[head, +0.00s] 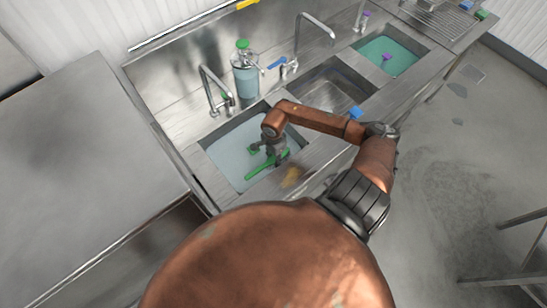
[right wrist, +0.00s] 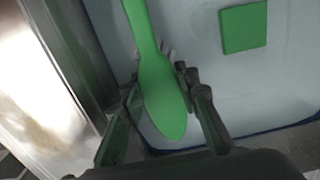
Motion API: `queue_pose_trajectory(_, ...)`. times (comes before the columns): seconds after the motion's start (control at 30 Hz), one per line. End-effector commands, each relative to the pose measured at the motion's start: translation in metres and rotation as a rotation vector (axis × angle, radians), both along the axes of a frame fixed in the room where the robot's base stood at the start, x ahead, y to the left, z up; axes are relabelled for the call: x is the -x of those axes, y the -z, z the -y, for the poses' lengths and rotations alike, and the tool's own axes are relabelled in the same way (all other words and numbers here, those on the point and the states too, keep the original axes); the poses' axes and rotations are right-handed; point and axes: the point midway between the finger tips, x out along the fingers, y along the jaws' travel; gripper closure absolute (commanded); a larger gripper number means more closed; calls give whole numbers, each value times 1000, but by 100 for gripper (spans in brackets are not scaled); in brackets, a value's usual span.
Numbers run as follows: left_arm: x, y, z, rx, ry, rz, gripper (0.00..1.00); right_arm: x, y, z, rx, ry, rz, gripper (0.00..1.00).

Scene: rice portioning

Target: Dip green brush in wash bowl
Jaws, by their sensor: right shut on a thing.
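The green brush (head: 258,171) is in my right gripper (head: 270,148), over the left sink basin with pale bluish contents (head: 228,152), which I take for the wash bowl. The brush looks low in the basin; I cannot tell whether the bristles touch the liquid. A flat green square (right wrist: 243,27) lies in the basin beside the brush. My left gripper is not in view.
A middle basin (head: 330,92) and a right basin with green contents (head: 402,58) follow along the counter. A tap (head: 207,85) and a bottle with a green top (head: 245,78) stand behind the left basin. A bare steel table (head: 80,170) is at left.

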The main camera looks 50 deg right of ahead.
Motion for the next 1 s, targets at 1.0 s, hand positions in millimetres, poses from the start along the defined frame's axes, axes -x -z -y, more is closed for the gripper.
queue_pose_trajectory(1.0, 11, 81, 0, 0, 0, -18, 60, -1, 93, 0, 0, 1, 1, 97)
